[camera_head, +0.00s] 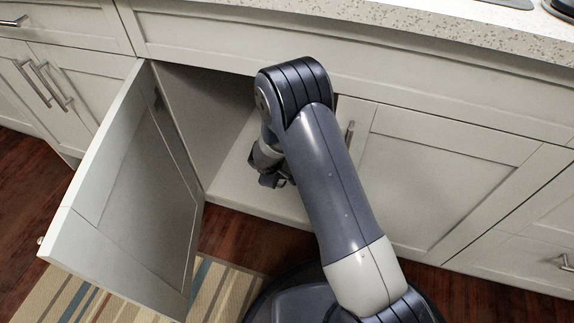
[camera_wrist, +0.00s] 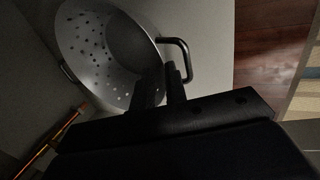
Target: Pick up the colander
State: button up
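The colander (camera_wrist: 88,45) is a grey metal bowl with round holes and dark handles, seen in the wrist view. It stands on the pale cabinet floor. One handle (camera_wrist: 187,60) points right; the other is at the lower left edge. My gripper (camera_wrist: 162,75) has its two dark fingers at the colander's right rim, near the right handle. A narrow gap shows between the fingers; contact with the rim cannot be made out. In the head view my gripper (camera_head: 274,179) reaches into the open cabinet, and the colander is hidden behind my arm or the cabinet.
The cabinet door (camera_head: 130,195) stands open on the left. The closed right door (camera_head: 440,180) and the speckled counter (camera_head: 390,25) border the opening. A thin orange and dark object (camera_wrist: 55,137) lies left of my gripper. A striped rug (camera_head: 225,290) lies below.

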jog(key=b+x, duration=0.1)
jog(key=x, duration=0.1)
jog(key=b+x, duration=0.2)
jog(key=x, duration=0.1)
jog(key=shift+s+d+f, duration=0.15)
jog(key=shift+s+f, duration=0.05)
jog(key=shift+r, duration=0.1)
grip_shut()
jog(key=shift+r, duration=0.1)
